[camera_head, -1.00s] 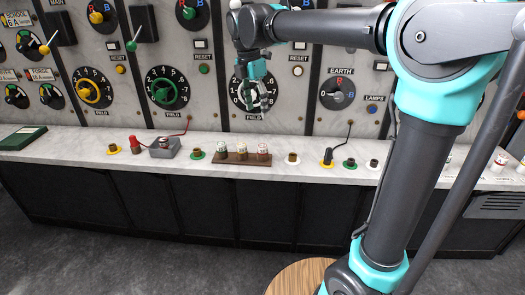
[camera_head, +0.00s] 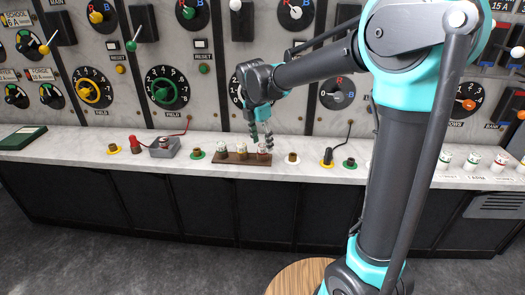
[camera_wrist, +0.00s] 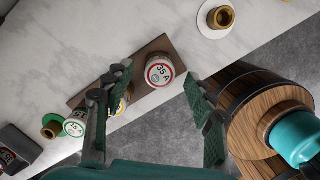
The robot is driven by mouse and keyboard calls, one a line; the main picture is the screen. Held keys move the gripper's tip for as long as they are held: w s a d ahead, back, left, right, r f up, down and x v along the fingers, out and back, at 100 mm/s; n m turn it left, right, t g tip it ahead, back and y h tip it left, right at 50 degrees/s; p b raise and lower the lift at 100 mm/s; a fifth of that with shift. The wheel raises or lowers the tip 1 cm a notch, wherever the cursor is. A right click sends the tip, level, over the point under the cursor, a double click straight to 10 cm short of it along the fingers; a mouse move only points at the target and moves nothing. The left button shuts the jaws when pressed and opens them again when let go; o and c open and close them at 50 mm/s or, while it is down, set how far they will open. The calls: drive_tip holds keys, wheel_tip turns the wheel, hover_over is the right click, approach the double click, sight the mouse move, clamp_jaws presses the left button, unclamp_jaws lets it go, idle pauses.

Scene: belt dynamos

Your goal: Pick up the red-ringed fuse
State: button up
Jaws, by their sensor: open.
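The red-ringed fuse (camera_head: 264,154) stands at the right end of a brown wooden rack (camera_head: 232,160) on the counter. In the wrist view the fuse (camera_wrist: 160,71) is white, marked 35 A, with a red ring on its top. My gripper (camera_head: 262,139) is just above that end of the rack, pointing down. In the wrist view my gripper (camera_wrist: 158,76) is open, with one finger to each side of the fuse. I cannot tell whether either finger touches it. A green-ringed fuse (camera_wrist: 75,123) is at the other end, and a yellowish one is mostly hidden behind the left finger.
A brass socket on a white base (camera_head: 292,158) stands right of the rack, and one on a green base (camera_head: 195,154) stands left. A grey box (camera_head: 165,150) is farther left. More fuses (camera_head: 472,160) stand far right. The switch panel rises behind.

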drive_tip(key=shift+f, duration=0.45)
clamp_jaws()
drive_tip(key=shift+r, duration=0.1)
